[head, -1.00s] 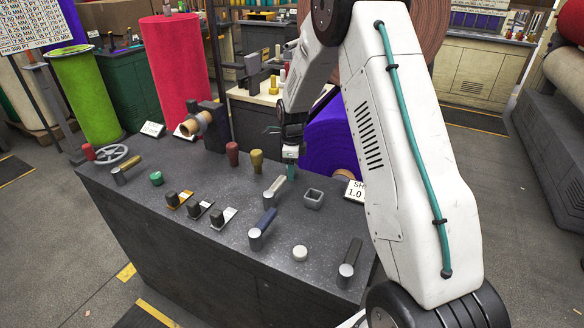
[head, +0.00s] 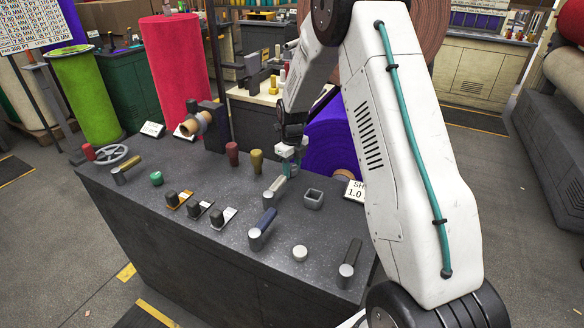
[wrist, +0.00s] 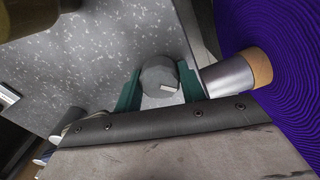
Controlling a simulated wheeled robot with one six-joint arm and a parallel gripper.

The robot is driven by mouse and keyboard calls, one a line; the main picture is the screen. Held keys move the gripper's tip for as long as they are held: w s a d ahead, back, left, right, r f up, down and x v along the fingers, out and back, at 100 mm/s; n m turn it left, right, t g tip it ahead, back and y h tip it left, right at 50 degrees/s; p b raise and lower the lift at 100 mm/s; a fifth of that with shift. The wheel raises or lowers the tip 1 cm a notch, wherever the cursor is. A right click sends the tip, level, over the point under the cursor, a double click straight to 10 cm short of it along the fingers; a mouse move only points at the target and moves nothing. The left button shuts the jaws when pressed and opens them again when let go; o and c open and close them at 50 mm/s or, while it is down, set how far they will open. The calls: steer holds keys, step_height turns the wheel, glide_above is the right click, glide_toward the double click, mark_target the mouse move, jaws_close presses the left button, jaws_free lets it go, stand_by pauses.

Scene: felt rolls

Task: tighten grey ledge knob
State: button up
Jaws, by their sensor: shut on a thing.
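The grey knob (wrist: 158,76) is a round, faceted cap with a small pale mark on its face, in the middle of the wrist view. My gripper (wrist: 161,90) has a teal finger on each side of it and is shut on it. In the head view my gripper (head: 291,170) is at the back right of the dark speckled console (head: 190,235), pointing down. The knob cannot be made out there, hidden by the fingers.
A cream-handled lever (head: 275,190) and a square grey socket (head: 313,200) are close in front of my gripper. Yellow (head: 256,161) and red (head: 232,154) knobs stand to its left. The purple felt roll (head: 333,142) is close behind, its silver shaft (wrist: 229,76) beside the right finger.

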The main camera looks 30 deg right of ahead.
steer(key=shift+f, duration=0.1)
steer(key=m, duration=0.3)
steer(key=shift+s+a, duration=0.1)
stand_by(0.4)
steer(key=o, duration=1)
steer(key=n, duration=0.3)
steer(key=shift+n, duration=1.4)
